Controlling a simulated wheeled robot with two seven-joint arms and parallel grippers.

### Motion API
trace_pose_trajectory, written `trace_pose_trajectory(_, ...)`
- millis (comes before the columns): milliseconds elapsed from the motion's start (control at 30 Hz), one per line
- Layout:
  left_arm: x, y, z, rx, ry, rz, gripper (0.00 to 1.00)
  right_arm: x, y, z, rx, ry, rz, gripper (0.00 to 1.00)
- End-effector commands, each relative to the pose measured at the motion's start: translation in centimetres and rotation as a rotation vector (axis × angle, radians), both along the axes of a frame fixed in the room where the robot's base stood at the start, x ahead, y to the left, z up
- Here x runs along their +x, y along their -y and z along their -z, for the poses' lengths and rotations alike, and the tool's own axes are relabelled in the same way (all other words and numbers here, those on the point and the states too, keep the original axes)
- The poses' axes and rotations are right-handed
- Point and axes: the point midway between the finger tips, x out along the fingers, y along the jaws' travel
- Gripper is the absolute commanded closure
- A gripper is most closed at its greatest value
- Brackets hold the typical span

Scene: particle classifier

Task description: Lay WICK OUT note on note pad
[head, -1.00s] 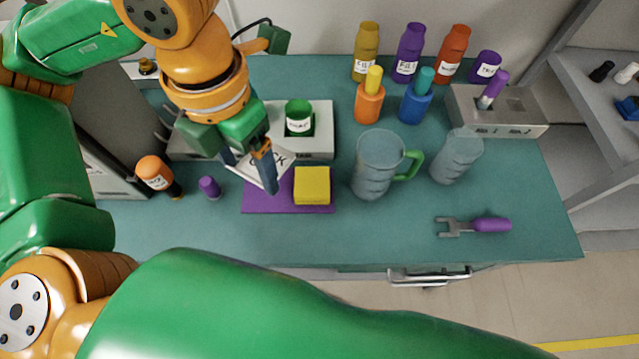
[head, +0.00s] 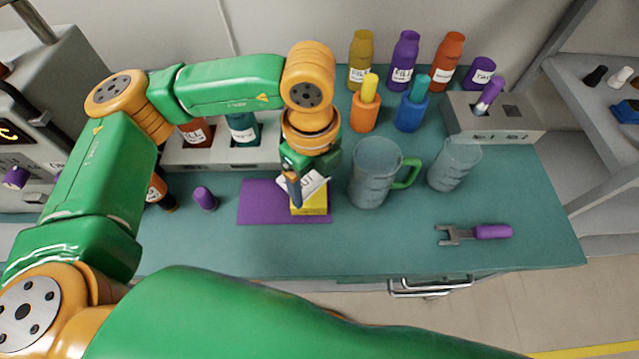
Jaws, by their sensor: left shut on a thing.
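My left gripper (head: 297,192) points down over the yellow note pad (head: 310,209). It is shut on a white note (head: 314,184) with dark lettering, only partly readable. The note is tilted and sits over the back part of the pad; I cannot tell whether it touches the pad. The pad lies on the right part of a purple mat (head: 262,203), and the gripper hides some of it. My right gripper is not in view; a large green link of mine crosses the bottom of the picture.
A clear jug (head: 374,175) with a green handle stands just right of the pad, and a clear beaker (head: 453,165) beyond it. A grey rack (head: 220,153) with bottles is behind the mat. A purple cap (head: 205,199) stands left. A purple-handled fork tool (head: 478,233) lies front right.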

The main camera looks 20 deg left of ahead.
Motion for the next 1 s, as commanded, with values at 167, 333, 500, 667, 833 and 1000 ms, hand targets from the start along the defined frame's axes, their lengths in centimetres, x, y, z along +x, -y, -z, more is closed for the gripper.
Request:
trace_pose_trajectory(167, 1.0, 1.0, 2.1, 0.001, -0.004, 0.000, 0.72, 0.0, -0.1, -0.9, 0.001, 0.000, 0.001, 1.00)
trace_pose_trajectory(333, 1.0, 1.0, 4.6, 0.000, 0.000, 0.000, 0.72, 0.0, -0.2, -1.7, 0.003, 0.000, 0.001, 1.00)
trace_pose_trajectory(500, 1.1, 0.9, 4.8, -0.001, 0.002, 0.000, 0.72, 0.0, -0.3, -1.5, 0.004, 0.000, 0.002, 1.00)
trace_pose_trajectory(667, 1.1, 0.9, 5.2, -0.002, 0.001, 0.000, 0.72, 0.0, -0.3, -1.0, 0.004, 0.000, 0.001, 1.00)
trace_pose_trajectory(833, 1.1, 0.9, 5.1, -0.002, 0.001, 0.000, 0.00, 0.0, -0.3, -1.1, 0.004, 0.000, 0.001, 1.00)
trace_pose_trajectory(1000, 1.0, 0.9, 4.9, -0.001, 0.000, 0.000, 0.00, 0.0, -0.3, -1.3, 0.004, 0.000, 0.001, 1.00)
